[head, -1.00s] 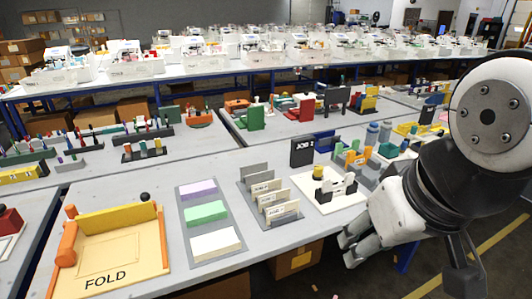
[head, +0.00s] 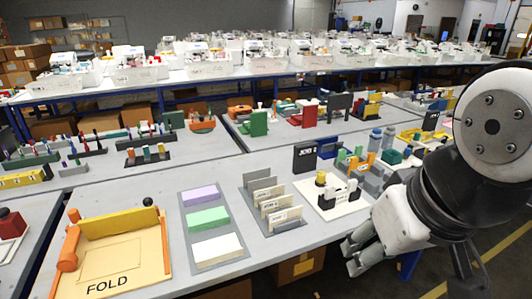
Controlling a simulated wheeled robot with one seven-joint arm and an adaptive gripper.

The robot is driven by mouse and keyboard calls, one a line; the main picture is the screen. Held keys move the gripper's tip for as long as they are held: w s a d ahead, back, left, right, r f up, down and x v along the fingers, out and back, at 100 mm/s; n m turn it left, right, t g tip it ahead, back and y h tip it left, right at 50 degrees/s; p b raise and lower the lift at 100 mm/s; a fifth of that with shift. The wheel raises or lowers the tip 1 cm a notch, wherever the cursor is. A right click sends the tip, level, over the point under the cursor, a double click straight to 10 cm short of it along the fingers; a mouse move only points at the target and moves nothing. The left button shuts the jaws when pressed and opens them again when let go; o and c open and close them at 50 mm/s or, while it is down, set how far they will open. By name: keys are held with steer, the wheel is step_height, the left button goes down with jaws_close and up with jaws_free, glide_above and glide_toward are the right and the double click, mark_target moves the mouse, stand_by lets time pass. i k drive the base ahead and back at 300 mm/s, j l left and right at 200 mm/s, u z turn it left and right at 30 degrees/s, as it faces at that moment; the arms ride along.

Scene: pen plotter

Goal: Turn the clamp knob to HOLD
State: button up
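A white plate (head: 352,208) on the near table carries a white bracket-like part (head: 344,192) and a small black and yellow upright part (head: 321,180). This may be the plotter; I cannot make out a clamp knob or a HOLD mark at this size. My gripper (head: 349,257) is in front of the table's near edge, below and to the right of the white plate in the picture, and apart from it. Its two grey fingers point left, and nothing shows between them. The angle does not show how far apart they are.
A FOLD tray (head: 112,262), a grey board with coloured blocks (head: 208,217) and a card rack (head: 292,225) stand left of the plate. A black JOB box (head: 305,158) stands behind it. Grey-blue bottles (head: 388,139) stand behind right. The aisle right is clear.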

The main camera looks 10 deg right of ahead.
mark_target(321, 176)
steer(key=i+l+z, duration=0.1)
steer(key=i+l, duration=0.55)
steer(key=i, duration=0.2)
steer(key=z, duration=0.05)
